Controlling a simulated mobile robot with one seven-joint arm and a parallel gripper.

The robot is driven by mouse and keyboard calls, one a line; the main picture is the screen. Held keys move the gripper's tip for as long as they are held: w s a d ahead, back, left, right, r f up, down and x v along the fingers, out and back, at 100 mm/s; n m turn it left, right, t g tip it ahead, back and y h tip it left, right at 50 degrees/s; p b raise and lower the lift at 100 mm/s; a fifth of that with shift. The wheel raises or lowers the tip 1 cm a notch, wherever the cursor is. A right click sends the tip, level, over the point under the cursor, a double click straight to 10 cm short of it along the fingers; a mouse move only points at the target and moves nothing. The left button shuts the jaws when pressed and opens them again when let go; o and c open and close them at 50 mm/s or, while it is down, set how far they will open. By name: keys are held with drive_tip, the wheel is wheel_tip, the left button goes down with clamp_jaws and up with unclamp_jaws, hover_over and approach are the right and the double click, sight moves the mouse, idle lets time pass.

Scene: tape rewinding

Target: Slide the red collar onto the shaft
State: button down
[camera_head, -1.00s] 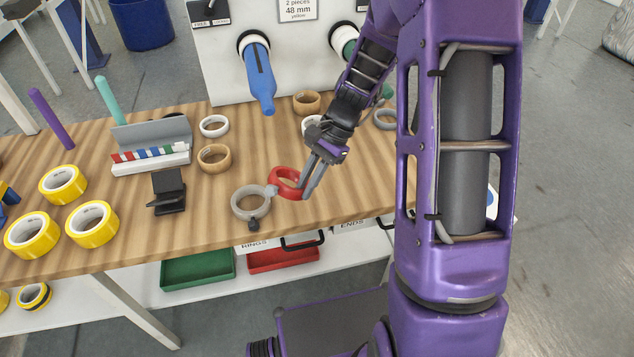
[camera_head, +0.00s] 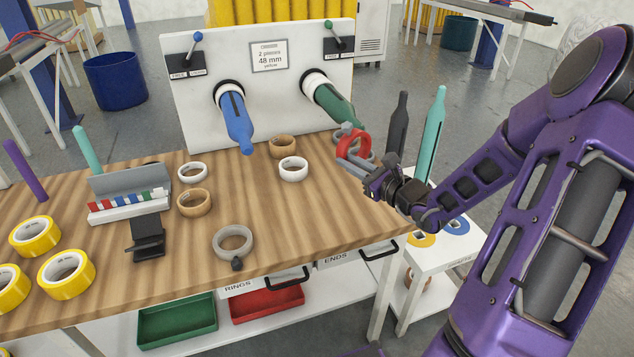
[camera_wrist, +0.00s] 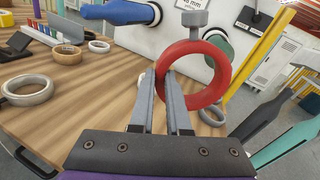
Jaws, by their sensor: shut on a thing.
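The red collar (camera_head: 346,151), a ring with a grey knob, is gripped in my gripper (camera_head: 367,165) and held up off the table. In the wrist view the collar (camera_wrist: 221,77) stands upright with its knob at the top, one finger through its opening. A blue shaft (camera_head: 236,122) and a green shaft (camera_head: 334,104) stick out of the white panel (camera_head: 268,90). In the wrist view the green shaft (camera_wrist: 217,46) lies partly hidden behind the collar. I cannot tell the gap between them.
A grey collar (camera_head: 233,241) lies at the table's front. White and tan tape rings lie below the panel. Yellow tape rolls (camera_head: 67,274) and a black stand (camera_head: 147,236) are at the left. Dark and teal upright pegs (camera_head: 433,125) stand right of my gripper.

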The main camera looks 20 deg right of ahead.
drive_tip(key=w+d+m+t+h+b, duration=0.1)
drive_tip(key=w+d+h+b, duration=0.1)
drive_tip(key=w, duration=0.9)
drive_tip(key=shift+d+r, duration=0.2)
drive_tip(key=shift+d, duration=0.2)
drive_tip(key=shift+f, duration=0.15)
idle(0.5)
drive_tip(key=shift+d+f+b, duration=0.2)
drive_tip(key=shift+f+b, duration=0.5)
drive_tip(key=c, duration=0.8)
unclamp_jaws()
drive_tip(key=shift+r, duration=0.15)
drive_tip(key=shift+m, duration=0.3)
drive_tip(key=shift+s, duration=0.1)
drive_tip(key=v, duration=0.8)
drive_tip(key=p+v, duration=0.1)
drive_tip(key=v, duration=0.8)
drive_tip(key=shift+s+f+p, duration=0.15)
drive_tip(key=shift+f+p, duration=0.1)
drive_tip(key=shift+p, duration=0.05)
